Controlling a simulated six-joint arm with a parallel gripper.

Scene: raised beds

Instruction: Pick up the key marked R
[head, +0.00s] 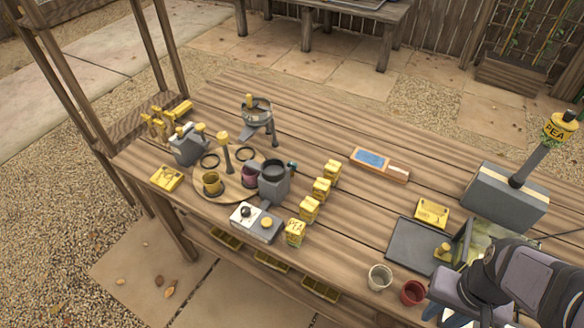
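I cannot make out a key marked R in the head view. Several small yellow blocks with dark marks, one of them the front block (294,232), stand in a slanting row near the middle of the wooden table (340,225). Their marks are too small to read. My gripper (445,308) is at the bottom right, near the table's front edge and beside a dark red cup (412,293). Its fingers are partly cut off and hidden, so whether it is open or holds anything does not show.
A dark tray (412,250) and a pale cup (380,277) are left of my arm. A grey box (505,198) stands behind it, near a post with a yellow "PEA" label (560,127).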

